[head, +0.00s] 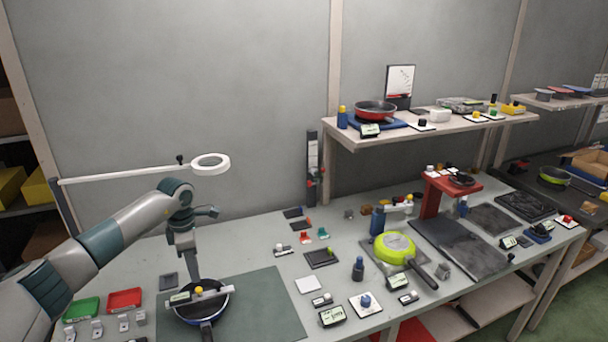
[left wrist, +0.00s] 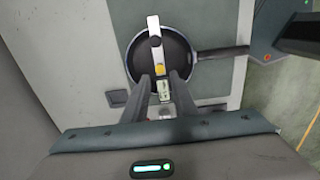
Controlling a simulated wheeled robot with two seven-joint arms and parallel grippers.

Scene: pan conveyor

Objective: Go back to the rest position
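A dark-blue frying pan (head: 183,313) with a black inside sits at the front left of the bench, its handle toward the front edge. It also shows in the left wrist view (left wrist: 186,66). A pale bar with a yellow knob and a small green display, a gauge (head: 212,292), lies across the pan; it also shows in the left wrist view (left wrist: 153,28). My left gripper (head: 195,281) points down over the pan. In the left wrist view its fingers (left wrist: 162,82) stand apart on both sides of the gauge's display end. Whether they touch it is unclear.
A lamp with a white ring (head: 210,164) reaches over the left arm. Red (head: 125,300) and green (head: 81,309) trays lie left of the pan. A lime pan (head: 394,246) and small tools crowd the bench to the right. In the left wrist view, a dark part with a red light is at upper right, possibly my right arm.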

